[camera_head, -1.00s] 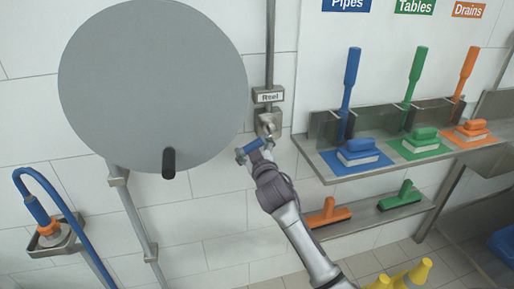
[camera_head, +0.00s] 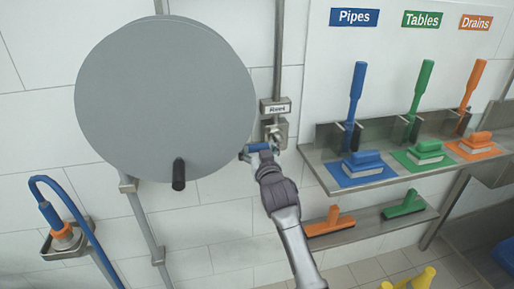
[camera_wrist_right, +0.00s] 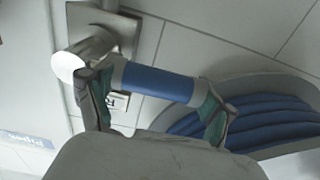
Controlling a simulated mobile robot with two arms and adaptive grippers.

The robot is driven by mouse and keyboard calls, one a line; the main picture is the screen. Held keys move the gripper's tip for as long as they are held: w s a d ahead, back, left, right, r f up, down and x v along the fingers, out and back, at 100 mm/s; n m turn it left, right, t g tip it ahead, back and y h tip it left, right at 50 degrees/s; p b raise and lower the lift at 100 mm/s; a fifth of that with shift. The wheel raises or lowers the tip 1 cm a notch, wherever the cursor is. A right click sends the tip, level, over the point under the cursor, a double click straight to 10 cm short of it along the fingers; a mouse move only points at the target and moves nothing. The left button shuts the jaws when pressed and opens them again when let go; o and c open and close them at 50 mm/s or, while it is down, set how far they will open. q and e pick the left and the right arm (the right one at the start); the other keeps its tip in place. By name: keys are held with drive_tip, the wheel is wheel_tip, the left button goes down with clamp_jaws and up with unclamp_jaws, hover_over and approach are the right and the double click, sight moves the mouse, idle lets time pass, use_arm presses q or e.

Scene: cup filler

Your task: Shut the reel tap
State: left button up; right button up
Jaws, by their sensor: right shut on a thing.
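The reel tap (camera_head: 276,130) is a metal fitting on the wall pipe, just under a small "Reel" sign (camera_head: 276,107). Its blue lever handle (camera_head: 259,147) points left from the tap, nearly level in the head view. My right gripper (camera_head: 262,154) is shut on this handle. In the wrist view the blue handle (camera_wrist_right: 158,82) lies between the two fingers of my right gripper (camera_wrist_right: 155,103), and the round metal tap body (camera_wrist_right: 84,58) is beside the left finger. My left gripper is out of view.
A large grey reel disc (camera_head: 165,95) with a black knob (camera_head: 178,174) is close left of the tap. Blue hose coils (camera_wrist_right: 245,125) show in the wrist view. A shelf (camera_head: 330,178) with coloured brushes stands at right. A blue hose nozzle (camera_head: 50,214) hangs at lower left.

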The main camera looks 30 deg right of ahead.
drive_tip(key=o, duration=1.5)
drive_tip(key=shift+o, duration=0.2)
drive_tip(key=v, duration=1.2)
